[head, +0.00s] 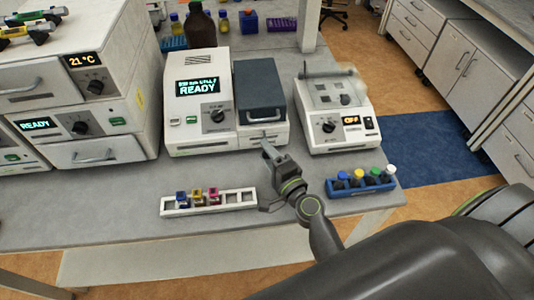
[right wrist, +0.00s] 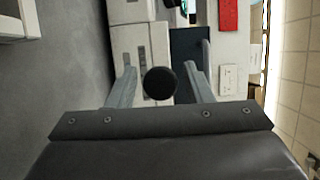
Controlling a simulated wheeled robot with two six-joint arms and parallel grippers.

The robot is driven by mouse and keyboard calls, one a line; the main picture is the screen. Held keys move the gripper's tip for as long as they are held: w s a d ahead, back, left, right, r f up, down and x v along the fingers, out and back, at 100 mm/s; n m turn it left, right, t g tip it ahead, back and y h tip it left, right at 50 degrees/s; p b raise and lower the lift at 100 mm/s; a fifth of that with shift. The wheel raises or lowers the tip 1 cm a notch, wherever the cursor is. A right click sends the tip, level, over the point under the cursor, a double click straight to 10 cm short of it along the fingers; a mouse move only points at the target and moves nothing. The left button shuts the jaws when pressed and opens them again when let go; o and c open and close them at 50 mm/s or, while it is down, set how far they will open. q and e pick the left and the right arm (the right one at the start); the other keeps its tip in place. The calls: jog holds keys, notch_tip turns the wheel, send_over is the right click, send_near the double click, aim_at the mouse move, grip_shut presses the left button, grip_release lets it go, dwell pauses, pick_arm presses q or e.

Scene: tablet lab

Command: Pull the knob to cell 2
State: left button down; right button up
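The spectrophotometer-like instrument (head: 195,131) stands mid-bench with a lit READY display (head: 198,87); the smaller line above it is too small to read. A dark-lidded compartment (head: 260,85) forms its right side. In the right wrist view a round black knob (right wrist: 160,83) faces the camera in front of the instrument. My right gripper (right wrist: 161,84) is open, one finger on each side of the knob, with a thin gap visible on both sides. In the head view the right gripper (head: 268,146) is at the compartment's lower front and hides the knob. My left gripper is not in view.
A white rack (head: 237,200) with several coloured cuvettes lies left of my right gripper. A blue vial rack (head: 375,189) lies to its right. A smaller instrument (head: 342,138) with an OFF display stands right; stacked units (head: 112,112) stand left. Bare bench (head: 100,205) lies front left.

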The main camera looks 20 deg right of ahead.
jog(key=shift+s+f, duration=0.1)
jog(key=shift+s, duration=0.35)
jog(key=s+b, duration=0.2)
jog(key=s, duration=0.3)
jog(key=s+d+b, duration=0.1)
jog(key=s+b, duration=0.2)
jog(key=s, duration=0.1)
jog(key=s+b, duration=0.2)
jog(key=s, duration=0.3)
jog(key=shift+s+d+f+b, duration=0.15)
jog(key=shift+s+d+b, duration=0.2)
jog(key=shift+d, duration=0.05)
pick_arm(q)
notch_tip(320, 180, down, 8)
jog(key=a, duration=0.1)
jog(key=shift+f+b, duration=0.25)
jog(key=shift+b, duration=0.15)
pick_arm(e)
jog(key=shift+s+r, duration=0.25)
jog(key=shift+s, duration=0.6)
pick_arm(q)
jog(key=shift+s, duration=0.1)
